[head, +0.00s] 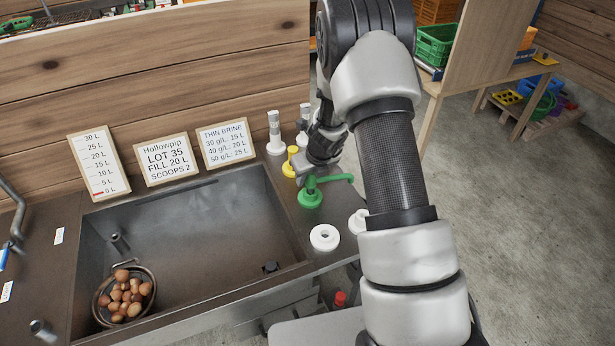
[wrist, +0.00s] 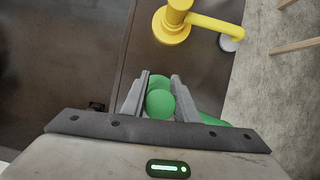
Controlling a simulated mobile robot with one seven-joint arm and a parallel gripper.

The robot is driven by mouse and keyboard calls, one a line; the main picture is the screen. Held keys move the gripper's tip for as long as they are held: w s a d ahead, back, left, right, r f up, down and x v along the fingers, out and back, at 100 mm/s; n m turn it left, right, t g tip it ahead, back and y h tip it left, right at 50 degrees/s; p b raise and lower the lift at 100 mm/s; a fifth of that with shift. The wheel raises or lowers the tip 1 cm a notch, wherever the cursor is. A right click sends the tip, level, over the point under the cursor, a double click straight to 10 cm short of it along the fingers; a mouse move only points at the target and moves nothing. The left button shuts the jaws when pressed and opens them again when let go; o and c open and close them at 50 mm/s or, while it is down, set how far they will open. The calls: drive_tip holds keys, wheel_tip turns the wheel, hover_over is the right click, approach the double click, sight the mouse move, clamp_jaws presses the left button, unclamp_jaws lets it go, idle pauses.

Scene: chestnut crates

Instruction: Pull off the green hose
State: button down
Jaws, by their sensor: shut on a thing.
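The green hose fitting (head: 311,198) stands on the counter to the right of the sink, with a round base and a green arm reaching right. My gripper (head: 312,180) is directly above it, coming down from behind my arm. In the wrist view my gripper (wrist: 160,92) has its two grey fingers on either side of the rounded green top (wrist: 160,103) of the hose. The fingers are shut on it. More green shows at the right, partly hidden by the gripper body. The base appears to rest on the counter.
A yellow fitting (wrist: 172,27) stands close by, also seen in the head view (head: 291,163). White ring bases (head: 324,237) sit nearer on the counter. Grey-white fittings (head: 274,132) stand at the back. The sink (head: 190,222) holds a basket of chestnuts (head: 124,295).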

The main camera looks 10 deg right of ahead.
drive_tip(key=shift+f+b, duration=1.1)
drive_tip(key=shift+f, duration=0.35)
drive_tip(key=c, duration=1.3)
unclamp_jaws()
drive_tip(key=p+v, duration=0.4)
drive_tip(key=v, duration=1.3)
drive_tip(key=shift+s+r, duration=0.15)
drive_tip(key=shift+r, duration=0.05)
drive_tip(key=s+a+r+n+y+p, duration=0.1)
drive_tip(key=s+a+r+n, duration=0.2)
drive_tip(key=s+r+n, duration=0.35)
drive_tip(key=s+a+r+n+y, duration=0.1)
drive_tip(key=s+a+r+n, duration=0.15)
drive_tip(key=r+n, duration=0.65)
drive_tip(key=s+d+r+n+h, duration=0.1)
drive_tip(key=s+r+n, duration=0.2)
drive_tip(key=s+n, duration=0.2)
drive_tip(key=s+d+r+n+h, duration=0.1)
drive_tip(key=s+r+n, duration=0.2)
drive_tip(key=s+n, duration=0.3)
drive_tip(key=s+d+r+n+t+h, duration=0.1)
drive_tip(key=s+r+n, duration=0.1)
drive_tip(key=s+n, duration=0.4)
drive_tip(key=shift+s+d+r+p, duration=0.25)
drive_tip(key=shift+r+p, duration=0.15)
